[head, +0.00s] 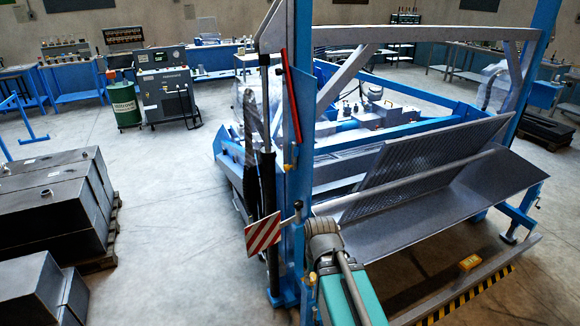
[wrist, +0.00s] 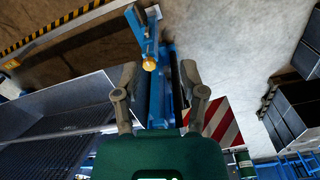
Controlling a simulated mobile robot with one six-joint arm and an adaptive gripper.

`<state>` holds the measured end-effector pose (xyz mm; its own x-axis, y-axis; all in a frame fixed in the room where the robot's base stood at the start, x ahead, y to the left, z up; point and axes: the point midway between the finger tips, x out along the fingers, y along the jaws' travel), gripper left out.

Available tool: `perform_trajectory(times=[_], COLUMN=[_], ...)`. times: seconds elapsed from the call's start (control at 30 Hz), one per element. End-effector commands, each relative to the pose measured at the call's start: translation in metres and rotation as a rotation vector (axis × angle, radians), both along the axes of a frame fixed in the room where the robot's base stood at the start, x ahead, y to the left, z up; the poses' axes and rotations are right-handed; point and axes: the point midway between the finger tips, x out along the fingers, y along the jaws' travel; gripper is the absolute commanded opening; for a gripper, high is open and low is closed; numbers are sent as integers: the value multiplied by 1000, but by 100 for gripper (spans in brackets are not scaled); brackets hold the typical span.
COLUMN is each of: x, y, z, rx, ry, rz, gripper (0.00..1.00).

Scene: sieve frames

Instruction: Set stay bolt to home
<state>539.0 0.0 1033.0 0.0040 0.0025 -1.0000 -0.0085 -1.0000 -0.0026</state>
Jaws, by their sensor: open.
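I cannot tell for certain which part is the stay bolt. In the wrist view a small brass-coloured round end (wrist: 149,64) sits on a blue bracket (wrist: 138,25) beside the blue post. My gripper (wrist: 159,72) is open, one finger on each side of the post in the picture, with nothing held between them. In the head view my gripper and arm (head: 340,270) reach up to the blue post (head: 301,150) of the sieve frame. A small grey knob (head: 298,206) shows on the post close to my gripper. Whether anything touches is hidden.
A red-white striped plate (head: 263,234) hangs just left of the post. The grey mesh sieve tray (head: 440,165) lies to the right. A yellow-black striped floor edge (head: 470,292) runs at front right. Dark boxes (head: 50,205) stand on the left; the floor between is clear.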

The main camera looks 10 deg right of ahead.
Motion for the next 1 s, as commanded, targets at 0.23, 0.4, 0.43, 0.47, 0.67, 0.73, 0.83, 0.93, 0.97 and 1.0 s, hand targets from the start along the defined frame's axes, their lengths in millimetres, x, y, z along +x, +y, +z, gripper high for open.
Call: perform_trajectory(times=[0.23,0.4,0.43,0.47,0.67,0.73,0.83,0.93,0.97,1.0], x=[18,44,49,55,94,107,126,145,151,158], y=[6,15,16,18,28,31,34,37,37,38], z=[-5,-10,-11,-11,-13,-12,-10,-7,-6,-4], rx=[49,131,149,169,321,380,467,559,588,627], ry=[-49,-114,-129,-141,-215,-236,-257,-269,-271,-275], rz=[-100,-256,-290,-325,-580,-671,-803,-933,-973,-1026], gripper=[0,0,0,0,0,0,0,0,0,0])
